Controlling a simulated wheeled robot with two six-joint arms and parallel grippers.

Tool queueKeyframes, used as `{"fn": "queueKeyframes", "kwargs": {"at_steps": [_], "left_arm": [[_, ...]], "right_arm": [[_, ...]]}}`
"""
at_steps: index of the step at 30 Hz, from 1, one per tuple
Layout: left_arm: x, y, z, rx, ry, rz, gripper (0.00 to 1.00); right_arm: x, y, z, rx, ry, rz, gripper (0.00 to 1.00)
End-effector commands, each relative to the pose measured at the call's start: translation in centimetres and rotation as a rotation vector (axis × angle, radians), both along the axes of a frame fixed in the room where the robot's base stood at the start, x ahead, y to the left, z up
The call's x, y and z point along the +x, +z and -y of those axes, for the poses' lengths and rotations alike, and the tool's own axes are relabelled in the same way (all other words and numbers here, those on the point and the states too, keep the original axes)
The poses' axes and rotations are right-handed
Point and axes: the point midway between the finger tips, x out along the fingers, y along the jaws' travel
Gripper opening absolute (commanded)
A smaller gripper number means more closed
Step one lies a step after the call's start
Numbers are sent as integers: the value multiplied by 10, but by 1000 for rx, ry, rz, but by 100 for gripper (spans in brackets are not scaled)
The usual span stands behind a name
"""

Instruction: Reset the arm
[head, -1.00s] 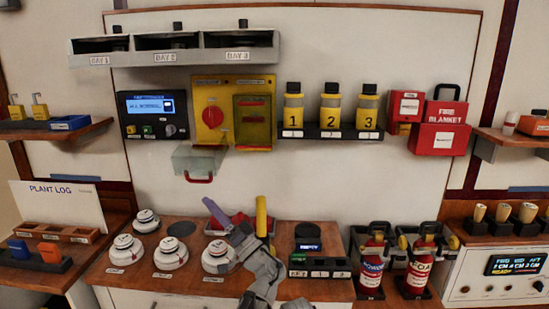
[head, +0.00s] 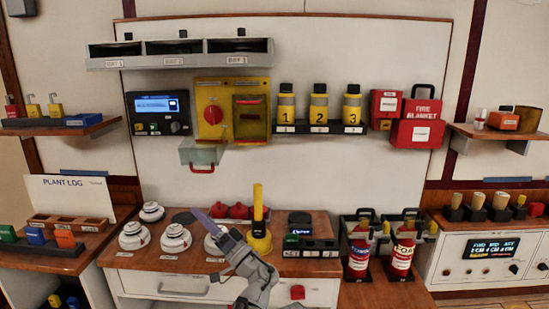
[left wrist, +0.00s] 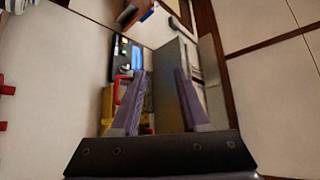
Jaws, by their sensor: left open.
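My left arm (head: 262,278) rises from the bottom middle of the head view, bent, in front of the counter. Its gripper (head: 216,226) shows purple fingers pointing up and left, overlapping a white detector and near the red domes (head: 230,211). In the left wrist view the two purple fingers (left wrist: 160,75) stand apart with nothing between them. Behind them, that view shows the blue-screened panel (left wrist: 130,57) and part of the yellow box. My right gripper does not show.
A yellow upright post (head: 258,215) stands right of my gripper. White detectors (head: 134,236) sit left of it. A dark device (head: 300,224) and red extinguishers (head: 359,250) stand right. The white board's middle is clear.

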Motion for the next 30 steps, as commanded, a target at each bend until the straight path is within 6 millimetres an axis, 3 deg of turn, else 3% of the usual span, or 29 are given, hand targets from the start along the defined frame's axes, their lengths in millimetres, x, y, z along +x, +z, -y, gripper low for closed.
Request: {"fn": "queueKeyframes", "kwargs": {"at_steps": [8,14,19,23,26,30], "left_arm": [[-7,-29,-30,-120,60,-85,45],[-19,-70,-62,-279,126,-199,45],[-38,-124,-89,-480,187,-351,45],[-64,-184,-102,-709,222,-530,45],[-86,-230,-99,-896,220,-677,45],[-115,-281,-77,-1147,168,-866,45]], "right_arm": [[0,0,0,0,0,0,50],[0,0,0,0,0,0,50],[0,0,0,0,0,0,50],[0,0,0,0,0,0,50],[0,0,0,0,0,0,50],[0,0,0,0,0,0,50]]}}
